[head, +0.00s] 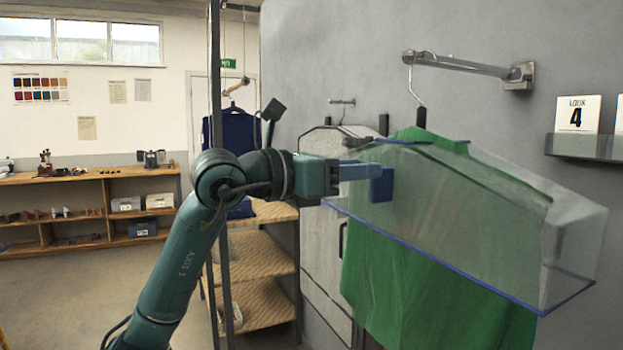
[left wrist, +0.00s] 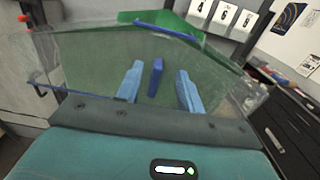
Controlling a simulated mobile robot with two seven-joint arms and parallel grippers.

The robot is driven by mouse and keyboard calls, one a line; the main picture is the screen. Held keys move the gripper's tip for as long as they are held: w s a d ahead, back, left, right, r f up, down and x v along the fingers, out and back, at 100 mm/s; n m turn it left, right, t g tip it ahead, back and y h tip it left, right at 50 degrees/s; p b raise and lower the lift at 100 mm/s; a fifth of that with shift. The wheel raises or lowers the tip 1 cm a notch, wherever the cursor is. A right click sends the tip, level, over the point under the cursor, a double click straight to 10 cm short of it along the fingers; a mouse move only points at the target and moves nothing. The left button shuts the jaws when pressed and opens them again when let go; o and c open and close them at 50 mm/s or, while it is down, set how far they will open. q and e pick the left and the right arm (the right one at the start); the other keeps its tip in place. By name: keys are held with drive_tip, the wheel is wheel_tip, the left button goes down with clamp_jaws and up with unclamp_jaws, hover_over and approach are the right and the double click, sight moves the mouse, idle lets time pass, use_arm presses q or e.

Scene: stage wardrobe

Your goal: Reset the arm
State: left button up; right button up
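My left gripper (head: 364,172) reaches in from the left in the head view, at the left end of a clear cover (head: 480,215) with blue edges. The cover sits over a green garment (head: 420,290) hung on a hanger (head: 421,100) from a wall arm (head: 455,64). A dark blue tab (head: 382,186) stands at the fingertips. In the left wrist view, the light blue fingers of the gripper (left wrist: 159,70) are apart, with the tab (left wrist: 155,80) between them and gaps on both sides. My right gripper is not in view.
A wooden shelf unit (head: 262,268) and a dark metal post (head: 216,120) stand behind my left arm. A long bench (head: 90,178) lines the back wall. A dark drawer cabinet (left wrist: 290,125) shows in the wrist view.

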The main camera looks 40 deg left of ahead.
use_arm(q)
drive_tip(key=b+v, duration=0.3)
drive_tip(key=v, duration=0.6)
drive_tip(key=shift+s, duration=0.4)
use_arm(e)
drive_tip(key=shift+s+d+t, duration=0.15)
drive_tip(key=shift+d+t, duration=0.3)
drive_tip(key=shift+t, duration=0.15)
use_arm(q)
drive_tip(key=shift+a, duration=0.1)
